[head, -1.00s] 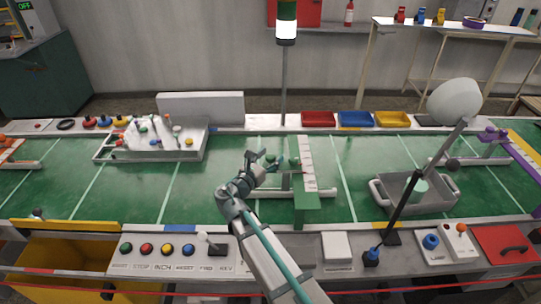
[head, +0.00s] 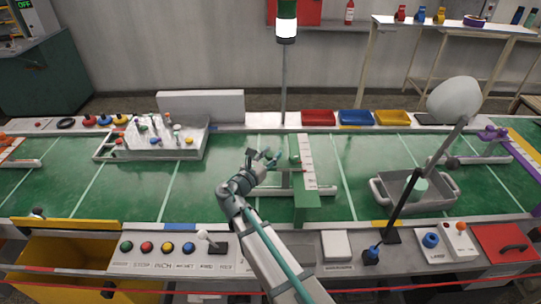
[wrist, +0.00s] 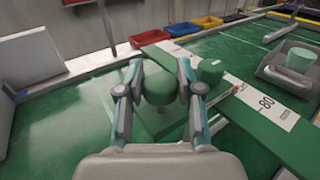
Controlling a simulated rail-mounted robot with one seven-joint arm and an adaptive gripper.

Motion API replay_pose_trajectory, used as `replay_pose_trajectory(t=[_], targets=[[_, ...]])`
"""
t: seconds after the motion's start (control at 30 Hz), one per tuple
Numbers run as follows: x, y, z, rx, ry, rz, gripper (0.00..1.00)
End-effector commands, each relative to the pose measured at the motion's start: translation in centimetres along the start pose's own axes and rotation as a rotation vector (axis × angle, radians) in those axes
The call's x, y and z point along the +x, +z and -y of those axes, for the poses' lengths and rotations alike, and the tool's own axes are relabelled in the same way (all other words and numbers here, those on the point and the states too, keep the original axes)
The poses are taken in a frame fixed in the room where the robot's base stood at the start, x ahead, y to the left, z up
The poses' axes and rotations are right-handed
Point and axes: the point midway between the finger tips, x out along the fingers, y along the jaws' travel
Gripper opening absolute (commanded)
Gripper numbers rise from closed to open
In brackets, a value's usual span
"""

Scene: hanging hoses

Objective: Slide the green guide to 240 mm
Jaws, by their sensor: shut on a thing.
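The green guide (head: 306,207) stands across the green belt in the middle of the head view, with a white scale strip (head: 308,163) along it. In the wrist view the strip (wrist: 276,108) shows the mark 80, and a small red pointer (wrist: 238,88) lies at its edge. My gripper (head: 264,158) is at the left side of the guide. In the wrist view its two fingers (wrist: 159,75) are shut on a round green knob (wrist: 159,88). A second, smaller green knob (wrist: 210,70) stands just right of the right finger, apart from the held one.
A grey tray (head: 420,205) with a green cylinder stands right of the guide, with a dark lever before it. A tray of small parts (head: 185,148) lies at the left. Red, blue and yellow bins (head: 355,117) line the back edge.

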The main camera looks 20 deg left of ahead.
Motion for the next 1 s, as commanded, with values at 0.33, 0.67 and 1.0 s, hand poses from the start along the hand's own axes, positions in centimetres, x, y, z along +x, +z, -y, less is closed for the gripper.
replay_pose_trajectory(t=[0.33,0.67,1.0], targets=[[6.6,0.0,-4.7,0.001,-0.002,0.001,0.00],[9.9,0.0,-6.6,0.001,0.001,0.001,0.00],[9.8,0.0,-6.5,0.000,0.001,0.000,0.61]])
